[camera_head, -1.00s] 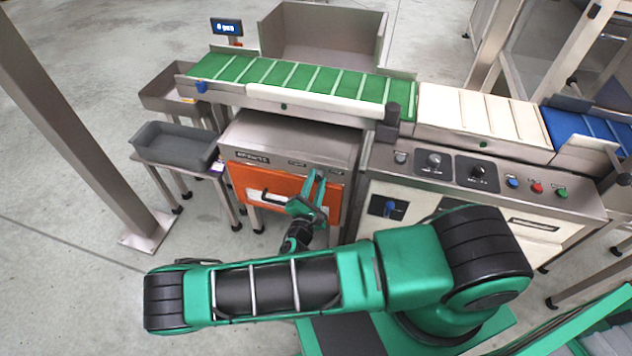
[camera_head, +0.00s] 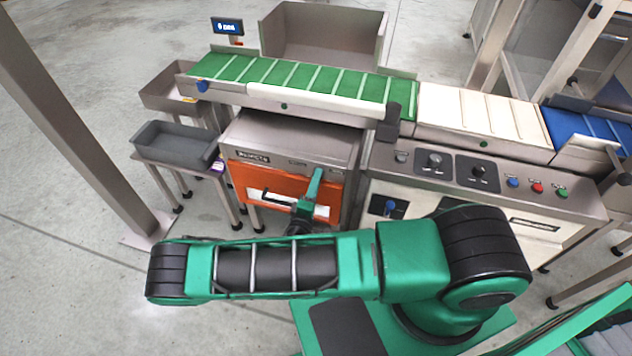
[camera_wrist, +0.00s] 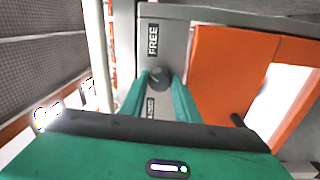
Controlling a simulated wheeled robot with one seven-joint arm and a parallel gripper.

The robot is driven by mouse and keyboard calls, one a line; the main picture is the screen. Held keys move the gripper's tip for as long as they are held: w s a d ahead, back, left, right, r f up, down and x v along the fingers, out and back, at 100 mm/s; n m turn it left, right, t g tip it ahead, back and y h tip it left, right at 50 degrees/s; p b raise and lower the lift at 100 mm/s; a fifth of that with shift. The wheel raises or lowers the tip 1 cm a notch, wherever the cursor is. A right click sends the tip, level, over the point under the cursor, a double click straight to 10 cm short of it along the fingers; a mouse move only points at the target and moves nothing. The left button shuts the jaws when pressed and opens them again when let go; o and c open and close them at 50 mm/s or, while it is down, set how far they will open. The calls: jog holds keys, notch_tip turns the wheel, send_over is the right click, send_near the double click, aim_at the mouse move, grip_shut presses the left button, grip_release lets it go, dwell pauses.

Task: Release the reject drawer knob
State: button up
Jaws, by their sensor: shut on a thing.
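The reject drawer knob (camera_wrist: 159,74) is a small round dark knob on a grey panel strip beside the orange drawer front (camera_wrist: 232,75). My gripper (camera_wrist: 160,92) is shut on the knob, one green finger on each side. A "FREE" label stands above the knob in the wrist view, and a second label below it is partly hidden. Which way the knob points is not clear. In the head view, my gripper (camera_head: 314,186) is at the right end of the orange drawer front (camera_head: 240,180), and it hides the knob. The drawer looks closed.
A green conveyor (camera_head: 300,78) runs above the cabinet. A control panel (camera_head: 480,180) with knobs and buttons stands to the right. A grey tray (camera_head: 170,143) on a stand is at the left.

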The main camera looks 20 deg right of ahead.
jog(key=shift+s+f+m, duration=0.1)
jog(key=shift+f+m, duration=0.1)
jog(key=shift+m, duration=0.4)
jog(key=o, duration=1)
jog(key=shift+o, duration=0.2)
jog(key=shift+r, duration=0.1)
